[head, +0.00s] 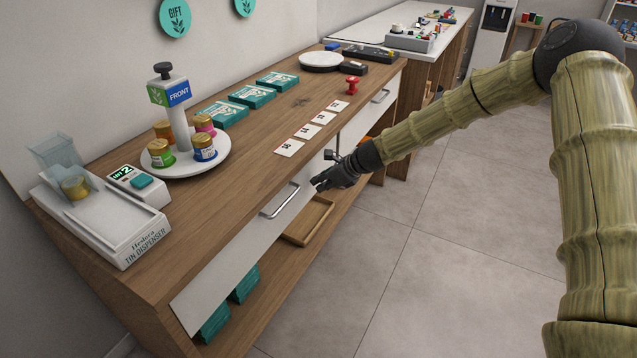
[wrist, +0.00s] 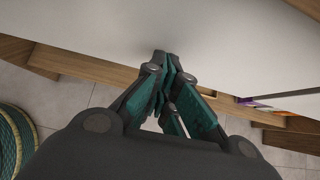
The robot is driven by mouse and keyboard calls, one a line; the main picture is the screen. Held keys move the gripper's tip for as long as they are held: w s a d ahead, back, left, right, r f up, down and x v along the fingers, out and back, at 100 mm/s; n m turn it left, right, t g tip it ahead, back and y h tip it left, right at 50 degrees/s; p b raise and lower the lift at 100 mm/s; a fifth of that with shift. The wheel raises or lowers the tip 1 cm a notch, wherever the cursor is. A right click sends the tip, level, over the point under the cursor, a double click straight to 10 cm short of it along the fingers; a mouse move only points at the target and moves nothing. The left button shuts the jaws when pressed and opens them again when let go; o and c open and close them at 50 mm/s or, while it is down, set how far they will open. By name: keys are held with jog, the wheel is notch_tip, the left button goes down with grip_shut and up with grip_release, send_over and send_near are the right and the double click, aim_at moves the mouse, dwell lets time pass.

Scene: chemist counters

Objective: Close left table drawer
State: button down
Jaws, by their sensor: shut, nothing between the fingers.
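The left table drawer (head: 235,245) is a white front with a silver bar handle (head: 280,201), set under the wooden tabletop. It looks nearly flush with the table; I cannot tell whether a small gap is left. My gripper (head: 318,182) is shut and empty, at the right end of this drawer front, to the right of the handle. In the wrist view the closed fingertips (wrist: 164,62) reach the lower edge of a white panel (wrist: 200,35). Whether they touch it is unclear.
The wooden table (head: 250,125) holds a tin dispenser (head: 105,220), a round tray with tins (head: 220,160), teal boxes, cards and a red stamp (head: 352,85). A shelf with a wooden tray (head: 312,222) is below. The floor (head: 430,270) is clear.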

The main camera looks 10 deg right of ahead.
jog(key=s+d+f+v, duration=0.1)
jog(key=f+v, duration=0.1)
jog(key=v, duration=1)
jog(key=s+f+n+g+h+p, duration=0.45)
jog(key=s+f+n, duration=0.65)
jog(key=s+f, duration=1.25)
jog(key=s+n+g+h+p, duration=0.1)
jog(key=s+n, duration=1.3)
jog(key=s, duration=1.4)
jog(key=shift+d+f+h+p, duration=0.35)
jog(key=shift+d+h+p, duration=0.1)
jog(key=shift+h+p, duration=0.25)
